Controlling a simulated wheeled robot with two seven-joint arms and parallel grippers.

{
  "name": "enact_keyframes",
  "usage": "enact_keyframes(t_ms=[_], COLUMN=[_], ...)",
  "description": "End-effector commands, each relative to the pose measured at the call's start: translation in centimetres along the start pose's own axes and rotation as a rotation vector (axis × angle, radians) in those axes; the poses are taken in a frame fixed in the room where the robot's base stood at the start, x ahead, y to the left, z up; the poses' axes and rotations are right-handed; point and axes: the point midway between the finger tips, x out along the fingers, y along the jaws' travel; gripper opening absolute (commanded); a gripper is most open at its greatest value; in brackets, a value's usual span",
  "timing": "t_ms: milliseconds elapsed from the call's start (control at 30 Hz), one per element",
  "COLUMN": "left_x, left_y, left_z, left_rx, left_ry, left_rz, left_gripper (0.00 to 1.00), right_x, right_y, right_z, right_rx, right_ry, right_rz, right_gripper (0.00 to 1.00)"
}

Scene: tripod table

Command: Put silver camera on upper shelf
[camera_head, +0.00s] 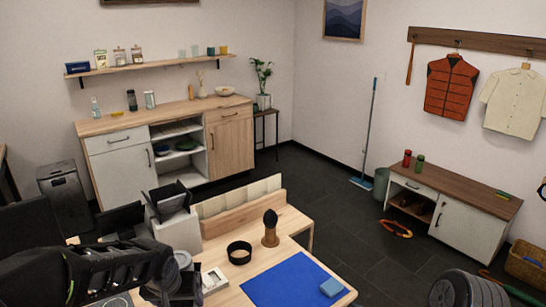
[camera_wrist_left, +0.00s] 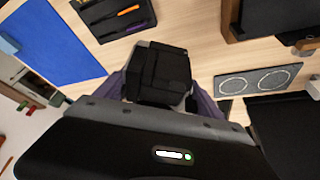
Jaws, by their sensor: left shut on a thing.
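My left gripper (camera_head: 178,282) is low over the wooden table at the lower left of the head view. In the left wrist view its two purple-grey fingers (camera_wrist_left: 160,98) are shut on a dark, boxy thing (camera_wrist_left: 158,70). I see mostly its black top, so I cannot tell for sure that it is the silver camera. The wooden wall shelf (camera_head: 130,71) runs above the far cabinet and holds a dark blue box, several jars and small cups.
The table (camera_head: 285,232) carries a blue mat (camera_head: 290,281), a black ring (camera_head: 239,253), a brush on a wooden stand (camera_head: 271,228) and a wooden organizer (camera_head: 245,212). A pen tray (camera_wrist_left: 116,17) and a grey panel with two circles (camera_wrist_left: 257,80) lie near the gripper. Dark floor separates table and cabinet.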

Motion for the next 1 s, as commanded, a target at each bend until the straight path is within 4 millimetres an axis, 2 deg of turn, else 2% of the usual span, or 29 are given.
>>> enact_keyframes(t_ms=[100, 200, 1000], left_x=[0.4, 0.8, 0.8], left_y=[1.4, 2.2, 2.5], left_z=[0.1, 1.0, 1.3], left_rx=[0.079, 0.098, 0.102], left_ry=[0.004, 0.004, 0.005], left_rz=[0.034, 0.041, 0.043], left_gripper=[0.05, 0.05, 0.05], right_x=[0.0, 0.0, 0.0], right_y=[0.0, 0.0, 0.0], right_z=[0.0, 0.0, 0.0], right_rx=[0.000, 0.000, 0.000], right_ry=[0.000, 0.000, 0.000], right_rz=[0.000, 0.000, 0.000], right_gripper=[0.38, 0.38, 0.38])
